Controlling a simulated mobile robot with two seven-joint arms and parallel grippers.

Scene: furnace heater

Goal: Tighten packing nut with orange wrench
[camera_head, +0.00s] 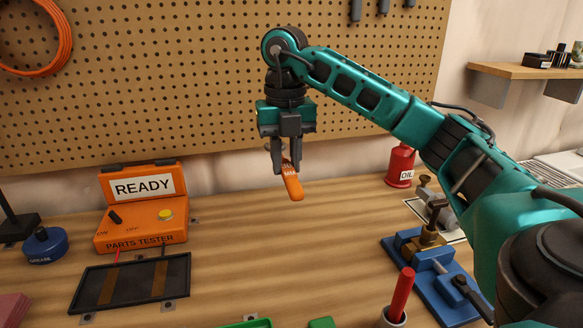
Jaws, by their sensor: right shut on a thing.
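My right gripper (286,164) is in the upper middle of the head view, pointing down in front of the pegboard. It is shut on the orange wrench (292,186), held in the air above the bench. The wrench's orange handle hangs below the fingers, and its other end is hidden. A brass fitting (429,238) sits in the blue vise (440,285) at the right, below my right forearm and well apart from the gripper. I cannot make out the packing nut itself. My left gripper is not in view.
An orange parts tester (142,215) and a black tray (130,282) stand at the left. A red oil can (400,166) is at the back right. A red-handled tool (402,295) stands upright in front of the vise. The middle of the bench (270,255) is clear.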

